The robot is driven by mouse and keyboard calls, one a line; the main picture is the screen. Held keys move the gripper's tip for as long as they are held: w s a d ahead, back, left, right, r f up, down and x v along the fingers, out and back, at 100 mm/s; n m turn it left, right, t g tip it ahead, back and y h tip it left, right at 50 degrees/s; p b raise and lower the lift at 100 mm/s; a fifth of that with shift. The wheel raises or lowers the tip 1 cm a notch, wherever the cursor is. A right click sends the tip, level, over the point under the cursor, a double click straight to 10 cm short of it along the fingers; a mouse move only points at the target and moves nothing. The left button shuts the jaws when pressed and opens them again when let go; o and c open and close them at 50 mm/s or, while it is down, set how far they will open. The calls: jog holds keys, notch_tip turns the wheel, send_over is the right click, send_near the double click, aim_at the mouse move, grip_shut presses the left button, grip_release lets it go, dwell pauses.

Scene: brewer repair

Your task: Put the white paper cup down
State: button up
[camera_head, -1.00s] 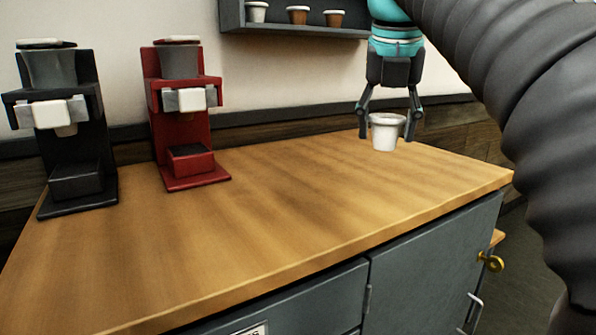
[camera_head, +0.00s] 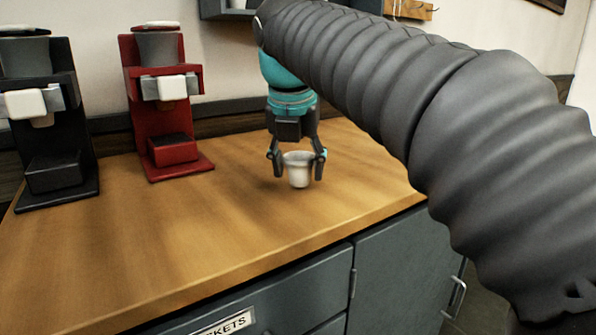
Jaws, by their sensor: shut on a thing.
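The white paper cup (camera_head: 299,172) is upright between the fingers of my gripper (camera_head: 297,168). My gripper points down and is shut on the cup, one finger at each side of its rim. The cup is over the wooden counter (camera_head: 200,235), right of the red brewer. I cannot tell whether its base touches the counter top.
A red brewer (camera_head: 165,110) and a black brewer (camera_head: 45,120) stand at the back left of the counter. A grey wall shelf (camera_head: 228,10) hangs behind, partly hidden by my arm. The counter's front and middle are clear. Grey cabinet doors (camera_head: 395,270) are below.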

jog(key=shift+f, duration=0.45)
jog(key=shift+f, duration=0.1)
jog(key=o, duration=0.7)
jog(key=shift+o, duration=0.2)
jog(key=v, duration=1.2)
jog(key=shift+p, duration=0.35)
